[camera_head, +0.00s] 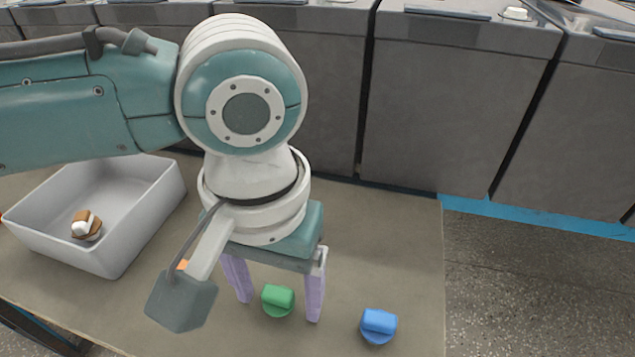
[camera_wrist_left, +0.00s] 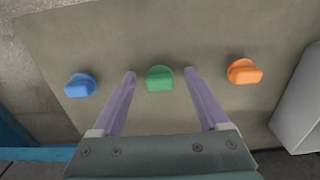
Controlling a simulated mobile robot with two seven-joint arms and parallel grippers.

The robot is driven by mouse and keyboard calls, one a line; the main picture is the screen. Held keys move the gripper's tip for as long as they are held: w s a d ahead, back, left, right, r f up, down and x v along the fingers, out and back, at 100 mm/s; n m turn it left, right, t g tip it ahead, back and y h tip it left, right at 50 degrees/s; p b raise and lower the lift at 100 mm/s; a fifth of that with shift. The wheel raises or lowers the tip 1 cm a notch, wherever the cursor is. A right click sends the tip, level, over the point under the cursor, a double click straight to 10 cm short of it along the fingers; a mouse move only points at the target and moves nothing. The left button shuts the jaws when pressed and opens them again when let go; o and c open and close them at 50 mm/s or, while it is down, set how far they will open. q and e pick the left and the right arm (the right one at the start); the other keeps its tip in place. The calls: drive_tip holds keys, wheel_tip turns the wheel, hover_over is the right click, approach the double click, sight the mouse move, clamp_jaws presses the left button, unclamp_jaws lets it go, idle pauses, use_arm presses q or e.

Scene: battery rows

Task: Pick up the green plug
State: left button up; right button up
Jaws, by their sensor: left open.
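The green plug (camera_head: 278,300) lies on the table, a small rounded cap with a raised grip. My left gripper (camera_head: 279,311) is open above the table, with its two pale purple fingers on either side of the green plug in the head view. In the left wrist view the green plug (camera_wrist_left: 160,78) shows between and just beyond the fingertips of the left gripper (camera_wrist_left: 161,73). Nothing is held between the fingers. I cannot tell how high the fingertips are above the table. My right gripper is not in view.
A blue plug (camera_head: 379,325) lies to the right of the green one. An orange plug (camera_wrist_left: 243,71) shows in the left wrist view, mostly hidden in the head view. A grey bin (camera_head: 133,239) at the left holds a brown and white plug (camera_head: 87,226). Grey battery cabinets (camera_head: 440,110) stand behind the table.

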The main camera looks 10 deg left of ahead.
sight(277, 292)
use_arm(q)
drive_tip(key=shift+c, duration=0.3)
clamp_jaws()
drive_tip(key=shift+r, duration=0.15)
wheel_tip(277, 292, up, 20)
drive_tip(key=p, duration=0.6)
drive_tip(key=shift+p, duration=0.4)
